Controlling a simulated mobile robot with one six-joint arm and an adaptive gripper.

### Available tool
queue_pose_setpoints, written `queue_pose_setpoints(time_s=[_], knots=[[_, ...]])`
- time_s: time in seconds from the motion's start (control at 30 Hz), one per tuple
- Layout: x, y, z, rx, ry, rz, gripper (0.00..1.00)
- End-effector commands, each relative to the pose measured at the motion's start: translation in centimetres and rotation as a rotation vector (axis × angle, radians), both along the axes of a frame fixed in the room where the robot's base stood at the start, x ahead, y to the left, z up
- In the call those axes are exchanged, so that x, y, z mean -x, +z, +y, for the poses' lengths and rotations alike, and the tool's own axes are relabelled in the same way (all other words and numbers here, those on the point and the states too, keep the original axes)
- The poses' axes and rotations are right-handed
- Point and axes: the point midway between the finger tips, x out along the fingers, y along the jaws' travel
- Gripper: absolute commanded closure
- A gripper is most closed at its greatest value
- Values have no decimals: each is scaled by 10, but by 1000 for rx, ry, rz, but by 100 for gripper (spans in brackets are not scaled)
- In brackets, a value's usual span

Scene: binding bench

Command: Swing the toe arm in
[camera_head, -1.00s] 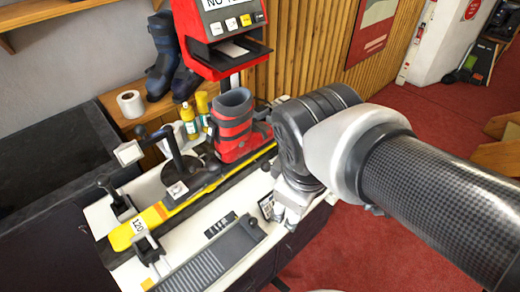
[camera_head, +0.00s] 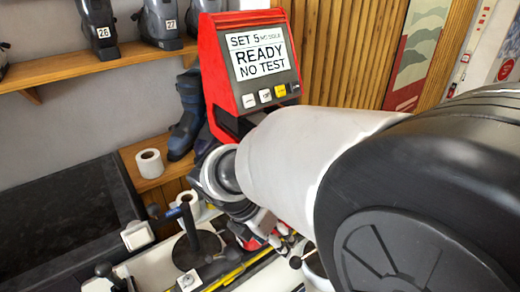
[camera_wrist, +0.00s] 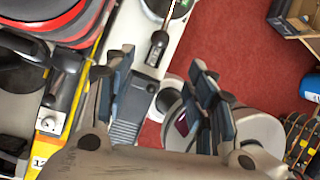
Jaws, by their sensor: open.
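A black post with a swinging arm (camera_head: 197,247) stands on the bench at the lower middle of the head view. A white block (camera_head: 138,235) lies at its left; I cannot tell for certain which part is the toe arm. The red-and-grey boot (camera_wrist: 45,22) and the yellow ski (camera_wrist: 50,122) show at the left of the wrist view. My gripper (camera_wrist: 165,92) is open and empty, above the bench's right edge. A grey ridged plate (camera_wrist: 130,108) and a black knob (camera_wrist: 167,101) appear between and below its fingers. My arm hides the gripper in the head view.
A red tester (camera_head: 250,65) reading "READY NO TEST" stands behind the bench. White rolls (camera_head: 150,163) and a dark boot (camera_head: 188,115) are at the back left.

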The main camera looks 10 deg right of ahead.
Motion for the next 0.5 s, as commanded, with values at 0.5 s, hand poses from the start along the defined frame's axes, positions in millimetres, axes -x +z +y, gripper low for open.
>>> queue_pose_setpoints(time_s=[0.5], knots=[[-9,-80,-34,1,-2,4,50]])
